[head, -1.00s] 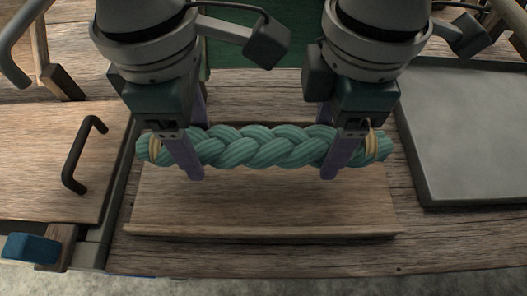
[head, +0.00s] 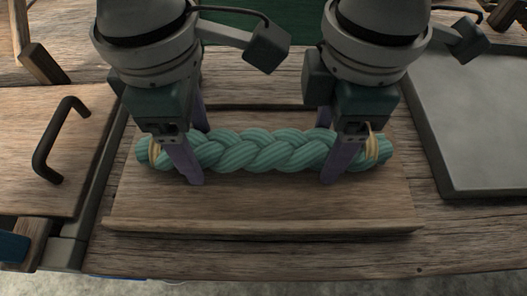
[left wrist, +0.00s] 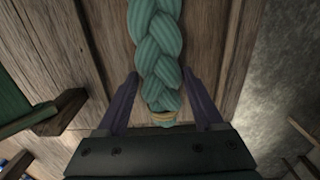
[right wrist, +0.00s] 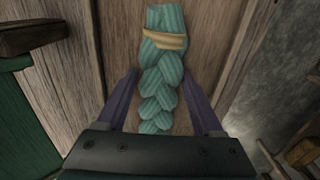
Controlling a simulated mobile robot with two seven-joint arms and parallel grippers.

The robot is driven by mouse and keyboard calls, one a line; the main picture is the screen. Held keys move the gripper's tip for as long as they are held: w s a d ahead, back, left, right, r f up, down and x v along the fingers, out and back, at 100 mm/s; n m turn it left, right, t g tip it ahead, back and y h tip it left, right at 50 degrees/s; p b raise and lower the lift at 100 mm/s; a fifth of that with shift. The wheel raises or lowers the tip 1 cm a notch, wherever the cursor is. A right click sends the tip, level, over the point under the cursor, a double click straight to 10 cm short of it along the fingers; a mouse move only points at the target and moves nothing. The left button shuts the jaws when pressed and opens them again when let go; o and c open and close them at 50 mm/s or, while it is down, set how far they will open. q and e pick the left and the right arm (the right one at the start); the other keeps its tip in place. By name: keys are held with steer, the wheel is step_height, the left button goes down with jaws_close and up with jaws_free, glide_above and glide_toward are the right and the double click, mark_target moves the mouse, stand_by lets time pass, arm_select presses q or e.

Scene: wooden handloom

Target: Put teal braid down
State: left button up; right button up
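The teal braid (head: 265,150), with a tan tie near each end, lies level from left to right over a shallow wooden tray (head: 265,208). My left gripper (head: 198,155) has its purple fingers on either side of the braid near its left end. My right gripper (head: 327,153) straddles it the same way near its right end. The left wrist view shows the braid (left wrist: 155,45) between the fingers, as does the right wrist view (right wrist: 160,80). Both grippers look closed on it. Whether its underside touches the tray is hidden.
A wooden panel with a black handle (head: 50,145) is at the left. A grey flat tray (head: 480,130) is at the right. The wooden tray's raised front lip (head: 265,228) runs below the braid. Bare table lies in front of it.

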arm_select(q)
steer(key=o, duration=0.4)
arm_select(e)
steer(key=o, duration=0.4)
arm_select(q)
steer(key=shift+r, duration=0.1)
arm_select(e)
steer(key=shift+o, duration=0.2)
steer(key=shift+r, duration=0.15)
arm_select(q)
step_height(320, 180, up, 12)
steer(key=shift+f, duration=0.1)
arm_select(e)
step_height(320, 180, up, 12)
